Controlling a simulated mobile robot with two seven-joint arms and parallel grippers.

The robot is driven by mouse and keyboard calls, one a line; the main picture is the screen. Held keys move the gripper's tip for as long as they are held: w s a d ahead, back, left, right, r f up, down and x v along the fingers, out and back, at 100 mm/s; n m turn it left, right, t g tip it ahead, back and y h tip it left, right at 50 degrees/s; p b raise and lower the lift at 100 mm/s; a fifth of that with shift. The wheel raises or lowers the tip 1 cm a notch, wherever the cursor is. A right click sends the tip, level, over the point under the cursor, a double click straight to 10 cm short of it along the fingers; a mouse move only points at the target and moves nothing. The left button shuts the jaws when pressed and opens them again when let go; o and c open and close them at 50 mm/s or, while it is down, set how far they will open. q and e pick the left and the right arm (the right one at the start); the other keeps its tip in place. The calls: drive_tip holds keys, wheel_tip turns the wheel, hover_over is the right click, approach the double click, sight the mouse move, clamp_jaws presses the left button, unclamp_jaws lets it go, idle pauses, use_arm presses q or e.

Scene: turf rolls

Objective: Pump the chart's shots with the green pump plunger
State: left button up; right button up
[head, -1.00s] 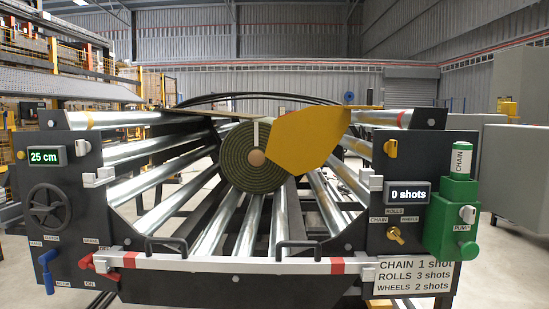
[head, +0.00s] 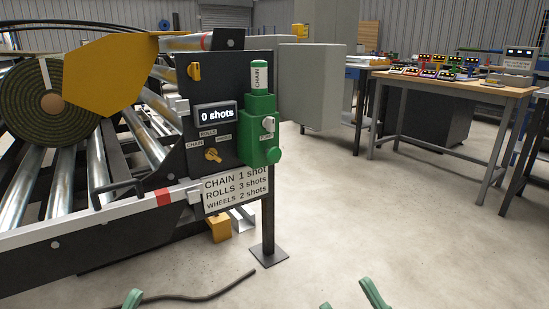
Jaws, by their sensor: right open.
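The green pump (head: 260,125) is on the right end of the dark panel (head: 183,92). Its green round plunger knob (head: 274,155) sticks out at the lower right, below a white knob (head: 268,124). A cylinder labelled CHAIN (head: 260,75) tops it. The display (head: 216,115) reads 0 shots. A brass selector (head: 213,155) sits among labels CHAIN, ROLLS and WHEELS; its setting is unclear. The chart (head: 236,190) lists CHAIN 1 shot, ROLLS 3 shots, WHEELS 2 shots. My right gripper (head: 348,301) is open and empty at the bottom edge, well below the pump. One left gripper fingertip (head: 132,299) shows.
A turf roll (head: 52,101) lies on the metal rollers at left, beside a yellow plate (head: 110,72). A black post (head: 268,225) with a foot plate stands under the panel. A cable (head: 180,298) lies on the floor. A workbench (head: 455,87) stands at right. The floor between is clear.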

drive_tip(key=shift+c, duration=0.2)
clamp_jaws()
idle(1.5)
